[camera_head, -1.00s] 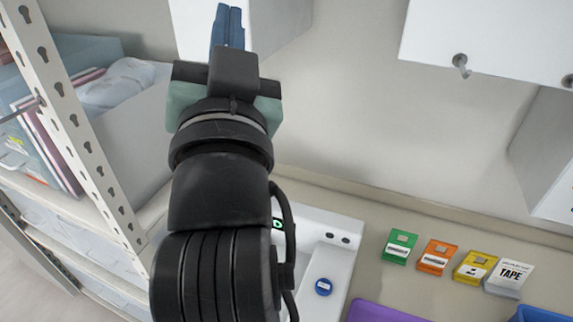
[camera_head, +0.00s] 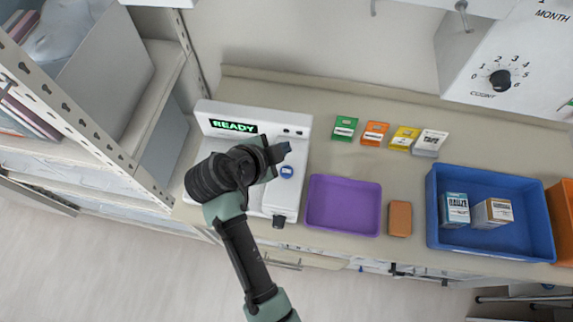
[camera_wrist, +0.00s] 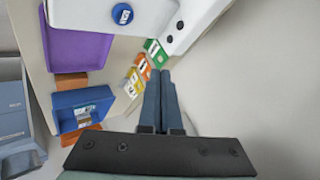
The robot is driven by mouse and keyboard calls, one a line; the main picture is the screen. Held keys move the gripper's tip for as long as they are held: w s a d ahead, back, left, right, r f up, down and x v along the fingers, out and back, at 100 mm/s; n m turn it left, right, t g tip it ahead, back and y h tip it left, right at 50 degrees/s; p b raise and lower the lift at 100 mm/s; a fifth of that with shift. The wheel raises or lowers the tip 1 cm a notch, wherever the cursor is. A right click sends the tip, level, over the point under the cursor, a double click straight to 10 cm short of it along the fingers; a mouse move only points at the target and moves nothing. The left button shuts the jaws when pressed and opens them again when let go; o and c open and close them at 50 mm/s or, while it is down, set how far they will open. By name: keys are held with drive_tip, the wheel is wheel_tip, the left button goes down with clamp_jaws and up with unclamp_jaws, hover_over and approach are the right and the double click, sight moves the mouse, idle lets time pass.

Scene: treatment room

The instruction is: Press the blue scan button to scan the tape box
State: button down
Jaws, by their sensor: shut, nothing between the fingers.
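The white scanner (camera_head: 270,199) stands on the left of the counter, with a green READY display (camera_head: 233,127). Its round blue scan button (camera_head: 287,172) is on the right side of its top; the button also shows at the top of the wrist view (camera_wrist: 122,13). The white tape box (camera_head: 431,142) stands at the right end of a row of small boxes near the wall. My gripper (camera_head: 283,150) is shut and empty, its blue fingers just behind the button in the head view. In the wrist view the fingers (camera_wrist: 163,95) are together and the button is well off to their left, apart from them.
Green (camera_head: 344,128), orange (camera_head: 374,133) and yellow (camera_head: 404,138) boxes stand beside the tape box. A purple tray (camera_head: 344,205), a brown block (camera_head: 400,218) and a blue bin (camera_head: 470,240) with two boxes lie to the right. A shelf rack (camera_head: 100,140) rises at left.

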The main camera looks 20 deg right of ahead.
sight(283, 174)
wheel_tip(283, 174, down, 9)
drive_tip(key=b, duration=0.6)
drive_tip(key=shift+r+b, duration=0.15)
drive_tip(key=shift+b, duration=0.15)
idle(1.8)
drive_tip(key=shift+f+b, duration=0.45)
drive_tip(key=shift+b, duration=0.05)
drive_tip(key=shift+f+b, duration=0.4)
drive_tip(key=shift+b, duration=0.05)
idle(0.6)
drive_tip(key=shift+r, duration=0.1)
drive_tip(key=shift+r+p, duration=0.55)
drive_tip(key=shift+r, duration=0.2)
drive_tip(key=shift+r, duration=0.1)
drive_tip(key=shift+r+p, duration=1.75)
drive_tip(key=shift+r, duration=0.65)
